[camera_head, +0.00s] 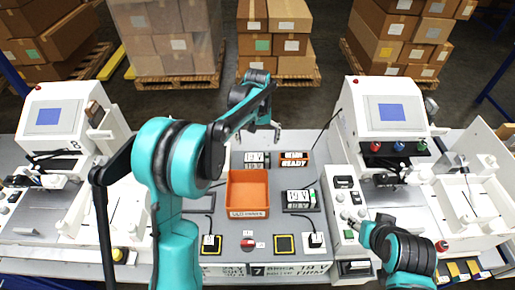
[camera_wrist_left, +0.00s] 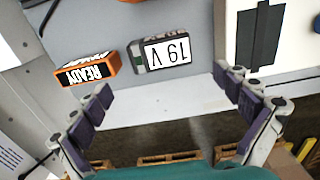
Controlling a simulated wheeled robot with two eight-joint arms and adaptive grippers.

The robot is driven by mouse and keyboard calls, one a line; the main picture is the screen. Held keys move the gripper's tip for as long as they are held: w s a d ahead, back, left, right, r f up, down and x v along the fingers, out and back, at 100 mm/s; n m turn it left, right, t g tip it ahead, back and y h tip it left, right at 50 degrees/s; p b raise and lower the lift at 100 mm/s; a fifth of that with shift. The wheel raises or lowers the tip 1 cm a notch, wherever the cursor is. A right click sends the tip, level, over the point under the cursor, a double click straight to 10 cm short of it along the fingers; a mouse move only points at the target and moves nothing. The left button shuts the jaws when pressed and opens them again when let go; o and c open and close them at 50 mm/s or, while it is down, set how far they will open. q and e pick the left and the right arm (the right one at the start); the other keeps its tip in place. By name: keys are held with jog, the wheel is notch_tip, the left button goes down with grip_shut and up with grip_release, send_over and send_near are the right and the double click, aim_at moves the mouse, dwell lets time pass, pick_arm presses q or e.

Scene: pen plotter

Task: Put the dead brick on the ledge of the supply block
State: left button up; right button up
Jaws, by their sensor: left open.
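Two bricks with white labels show on the grey bench; I cannot tell which one is dead. One dark grey brick reading "19 V" (camera_head: 257,158) lies at the back beside the orange "READY" block (camera_head: 294,158). The same brick (camera_wrist_left: 165,53) and READY block (camera_wrist_left: 88,70) show in the left wrist view. The other brick labelled "19 V" (camera_head: 300,199) lies at the right on a dark base. I cannot identify the supply block surely. My left gripper (camera_head: 264,129) is open and empty, above and behind the back brick. My right gripper (camera_head: 355,221) is small at the right; its jaws are unclear.
An orange open tray (camera_head: 248,190) sits mid-bench and looks empty. White machines stand left (camera_head: 62,115) and right (camera_head: 385,110). A thin dark rod leans near the right machine.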

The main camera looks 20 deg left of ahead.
pick_arm(q)
jog(key=s+r+m+t, duration=0.1)
jog(key=s+r+t, duration=0.1)
jog(key=s+r, duration=0.4)
jog(key=s+r+m+t, duration=0.15)
jog(key=s+r, duration=0.25)
jog(key=s, duration=0.4)
jog(key=s+f+t, duration=0.3)
jog(key=s+f, duration=0.1)
jog(key=s, duration=0.8)
jog(key=shift+m+t, duration=0.35)
jog(key=shift+a, duration=0.1)
